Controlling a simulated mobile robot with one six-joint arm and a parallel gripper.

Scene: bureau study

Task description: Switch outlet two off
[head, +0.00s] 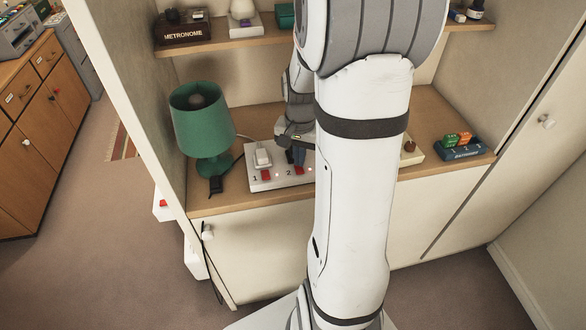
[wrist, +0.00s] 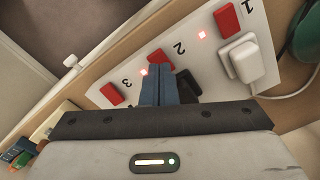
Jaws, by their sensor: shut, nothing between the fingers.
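A white power strip (head: 258,184) lies on the shelf, with numbered outlets and red switches. In the wrist view the strip (wrist: 270,75) appears upside down. Switch two (wrist: 160,56) is beside the number 2, with a lit red light (wrist: 144,72) next to it. A black plug (wrist: 188,86) sits at outlet two. Switch one (wrist: 227,20) has a lit light, and a white plug (wrist: 243,60) is at outlet one. Switch three (wrist: 112,93) shows no lit light. My gripper (wrist: 160,68) is shut and empty, its blue fingertips at switch two; contact is unclear. It also shows in the head view (head: 298,160).
A green lamp (head: 201,125) stands left of the strip. A blue block with coloured pieces (head: 459,146) is at the shelf's right. A metronome box (head: 183,28) is on the shelf above. My arm hides the strip's right part in the head view.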

